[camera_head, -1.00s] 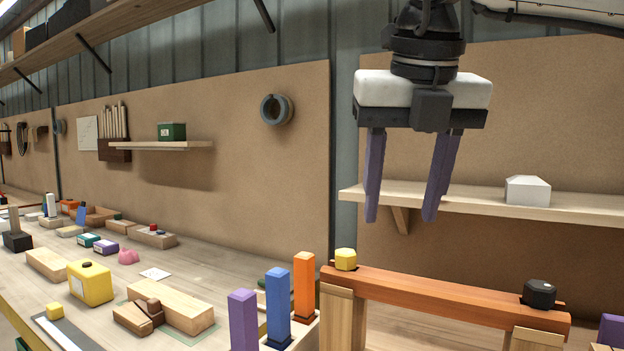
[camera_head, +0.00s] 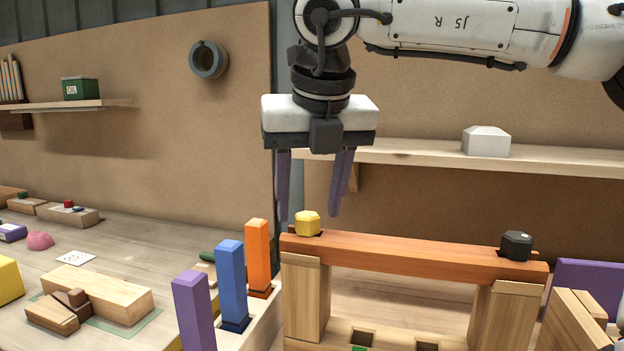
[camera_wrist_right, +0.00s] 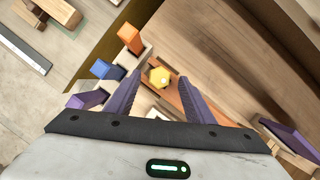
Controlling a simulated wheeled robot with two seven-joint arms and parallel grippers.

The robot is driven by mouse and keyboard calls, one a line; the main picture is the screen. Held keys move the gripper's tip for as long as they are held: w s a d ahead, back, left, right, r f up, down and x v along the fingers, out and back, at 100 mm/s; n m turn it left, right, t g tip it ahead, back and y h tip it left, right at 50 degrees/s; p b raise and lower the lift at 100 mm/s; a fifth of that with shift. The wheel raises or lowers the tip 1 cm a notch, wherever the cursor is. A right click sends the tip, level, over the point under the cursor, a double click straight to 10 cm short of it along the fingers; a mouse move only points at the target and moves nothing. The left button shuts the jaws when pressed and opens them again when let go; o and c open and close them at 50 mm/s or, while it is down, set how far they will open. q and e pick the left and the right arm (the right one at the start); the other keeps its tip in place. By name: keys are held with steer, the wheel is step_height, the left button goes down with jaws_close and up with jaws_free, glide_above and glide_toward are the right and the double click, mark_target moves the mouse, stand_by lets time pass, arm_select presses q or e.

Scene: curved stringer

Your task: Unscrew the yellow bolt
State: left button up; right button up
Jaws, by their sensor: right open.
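The yellow bolt (camera_head: 307,223) has a faceted head and sits on top of the left end of the orange-brown wooden beam (camera_head: 410,254). My right gripper (camera_head: 309,217) points down with its purple fingers apart, just above and about the bolt in the head view; contact cannot be made out. In the right wrist view the yellow bolt (camera_wrist_right: 159,77) shows between and just beyond the open fingertips (camera_wrist_right: 158,78). A black bolt (camera_head: 516,245) sits on the beam's right end. My left gripper is not in view.
Purple (camera_head: 193,312), blue (camera_head: 231,282) and orange (camera_head: 258,255) upright blocks stand in a rack left of the beam. Wooden posts (camera_head: 305,298) hold the beam up. A shelf (camera_head: 400,154) with a white block (camera_head: 486,141) is behind. Loose wooden blocks (camera_head: 98,293) lie at left.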

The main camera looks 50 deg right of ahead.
steer(key=shift+w+f, duration=0.15)
steer(key=shift+f, duration=0.2)
jaws_close()
steer(key=shift+d+r+n+y+p, duration=0.2)
steer(key=shift+n+y+p, duration=0.3)
steer(key=shift+n, duration=0.5)
steer(key=n+p, duration=0.1)
steer(key=n+y+p, duration=0.1)
steer(key=n, duration=0.2)
steer(key=shift+d+r+t+y+p, duration=0.15)
steer(key=shift+r+t+y+p, duration=0.15)
steer(key=shift+t+p, duration=0.1)
steer(key=shift+f+n+p, duration=0.1)
steer(key=shift+n+p, duration=0.25)
steer(key=shift+n, duration=0.35)
steer(key=shift+n+y, duration=0.3)
steer(key=shift+f, duration=0.15)
